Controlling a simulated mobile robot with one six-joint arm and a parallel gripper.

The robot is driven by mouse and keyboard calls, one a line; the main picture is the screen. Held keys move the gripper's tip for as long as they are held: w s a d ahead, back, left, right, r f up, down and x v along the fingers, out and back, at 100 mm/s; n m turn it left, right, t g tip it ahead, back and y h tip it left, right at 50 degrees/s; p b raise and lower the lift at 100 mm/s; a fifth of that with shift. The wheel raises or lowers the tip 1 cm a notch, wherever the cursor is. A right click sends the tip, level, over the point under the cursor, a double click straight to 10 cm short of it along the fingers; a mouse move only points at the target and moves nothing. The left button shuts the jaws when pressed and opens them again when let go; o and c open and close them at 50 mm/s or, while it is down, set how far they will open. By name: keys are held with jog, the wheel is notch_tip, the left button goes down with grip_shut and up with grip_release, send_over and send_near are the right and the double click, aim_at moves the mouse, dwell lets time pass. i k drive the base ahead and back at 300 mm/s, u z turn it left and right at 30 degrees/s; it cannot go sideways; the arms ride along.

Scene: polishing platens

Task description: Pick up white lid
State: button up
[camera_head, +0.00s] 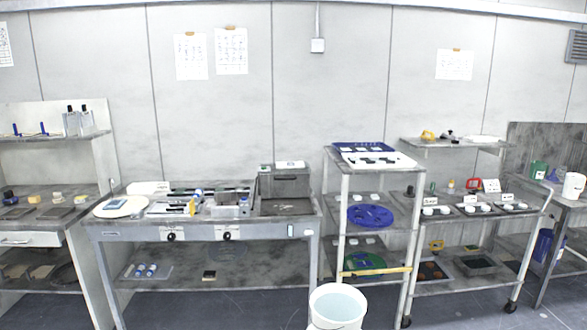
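I cannot tell for certain which thing is the white lid. A flat white, roughly round piece (483,139) lies on the upper right wall shelf. A larger off-white disc (122,207) lies at the left end of the middle bench. A white bucket (337,308) stands on the floor at the bottom centre; its top looks open, with a pale blue inside. My gripper and arm do not show in this view.
The grey middle bench (268,229) carries trays and a dark grey box (285,183). A shelved rack (338,235) with blue and green discs stands beside it. A wheeled cart (450,220) holds trays of small white pieces.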

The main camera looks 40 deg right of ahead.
aim_at(280, 164)
jog(key=z, duration=0.4)
jog(key=i, duration=1.65)
jog(key=u, duration=0.25)
